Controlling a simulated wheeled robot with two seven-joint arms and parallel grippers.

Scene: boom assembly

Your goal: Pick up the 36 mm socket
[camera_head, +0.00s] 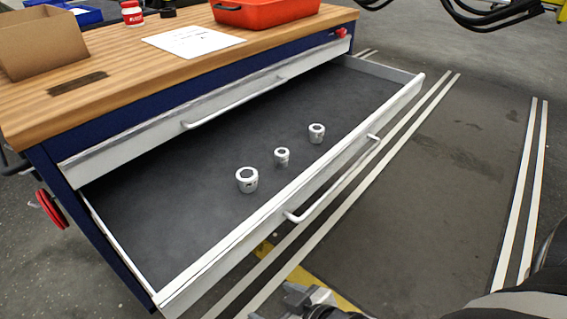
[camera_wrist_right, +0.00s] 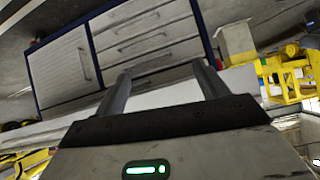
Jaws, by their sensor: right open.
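Three silver sockets stand upright in the open drawer (camera_head: 180,225). The largest-looking socket (camera_head: 247,180) is at the left, a small socket (camera_head: 282,157) is in the middle, and a medium socket (camera_head: 316,133) is at the right. I cannot read any size marking, so I cannot tell for certain which is the 36 mm one. My right gripper (camera_head: 300,301) is at the bottom edge of the head view, outside the drawer's front and apart from the sockets. Its two fingers stand apart and empty in the right wrist view (camera_wrist_right: 163,82). My left gripper is not in view.
The drawer's front wall and handle (camera_head: 335,188) lie between my right gripper and the sockets. The wooden worktop (camera_head: 130,75) overhangs the back, holding a cardboard box (camera_head: 50,42), a paper sheet (camera_head: 193,40) and a red bin (camera_head: 268,12). The drawer floor around the sockets is clear.

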